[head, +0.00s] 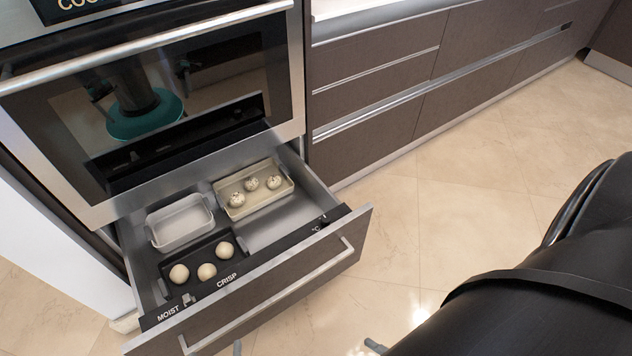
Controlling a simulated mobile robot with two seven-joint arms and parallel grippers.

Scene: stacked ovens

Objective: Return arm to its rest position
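A black arm link of mine (540,285) fills the lower right of the head view. No gripper can be made out in full; the link runs out of the picture at the bottom edge. A small grey tip (237,348) and a small dark tip (375,346) poke in at the bottom edge, and I cannot tell what they belong to. The drawer (290,262) under the oven stands pulled open. Nothing of mine visibly touches it in this view.
The drawer holds an empty light tray (180,222), a beige tray (262,207) with three speckled balls, and three plain balls in a dark section. The oven door (165,90) above is shut. Closed cabinets (430,75) line the back. Tiled floor (450,220) is clear.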

